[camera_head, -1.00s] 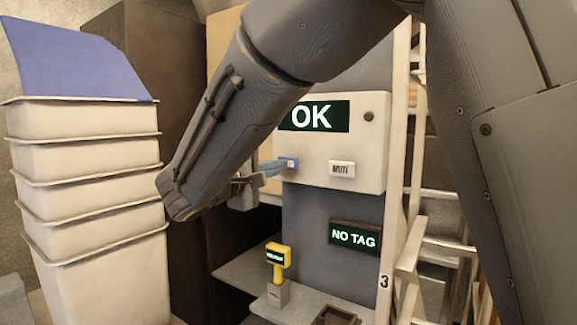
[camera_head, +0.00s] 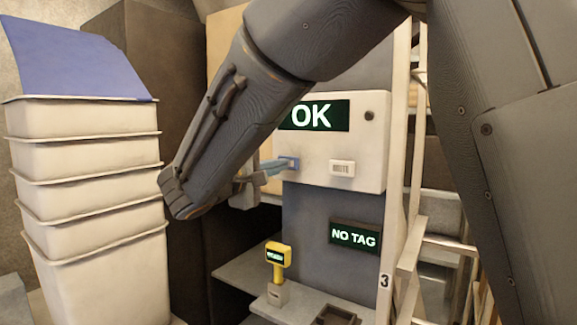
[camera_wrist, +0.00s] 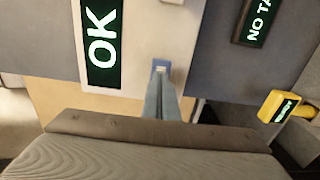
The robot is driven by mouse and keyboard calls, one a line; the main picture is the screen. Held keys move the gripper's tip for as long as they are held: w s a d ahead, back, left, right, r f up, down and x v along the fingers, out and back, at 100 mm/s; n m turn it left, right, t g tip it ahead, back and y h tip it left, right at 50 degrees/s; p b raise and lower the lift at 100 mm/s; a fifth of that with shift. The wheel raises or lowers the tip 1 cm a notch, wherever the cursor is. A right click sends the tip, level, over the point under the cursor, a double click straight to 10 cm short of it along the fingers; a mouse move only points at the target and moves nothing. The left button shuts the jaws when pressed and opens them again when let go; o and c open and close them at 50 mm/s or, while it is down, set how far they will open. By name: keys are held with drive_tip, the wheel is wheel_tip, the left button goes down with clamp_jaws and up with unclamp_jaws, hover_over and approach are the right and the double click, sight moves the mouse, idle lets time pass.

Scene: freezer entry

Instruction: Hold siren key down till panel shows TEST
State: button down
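The white panel (camera_head: 372,150) on the wall has a dark display (camera_head: 314,115) that reads OK; the OK display (camera_wrist: 102,45) also shows in the wrist view. Low on the panel are a blue key (camera_head: 290,163) and a white key (camera_head: 341,169) whose label is too small to read. My gripper (camera_head: 279,166) has its blue-grey fingers together, tips at the blue key. In the wrist view the fingers (camera_wrist: 161,98) end against the blue key (camera_wrist: 161,66). Whether the key is pressed in, I cannot tell. Nothing shows between the fingers.
A NO TAG display (camera_head: 354,236) is on the wall below the panel. Stacked white bins (camera_head: 95,245) are at left, a white ladder-like frame (camera_head: 402,200) at right.

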drive_tip(key=shift+w+d+b, duration=0.4)
drive_tip(key=shift+w+b, duration=0.1)
drive_tip(key=shift+b, duration=0.2)
idle(3.6)
drive_tip(key=shift+s+a, duration=0.1)
idle(0.6)
drive_tip(key=v, duration=0.6)
drive_tip(key=shift+s+a+b, duration=0.2)
drive_tip(key=shift+s+b, duration=0.15)
drive_tip(key=shift+b, duration=0.1)
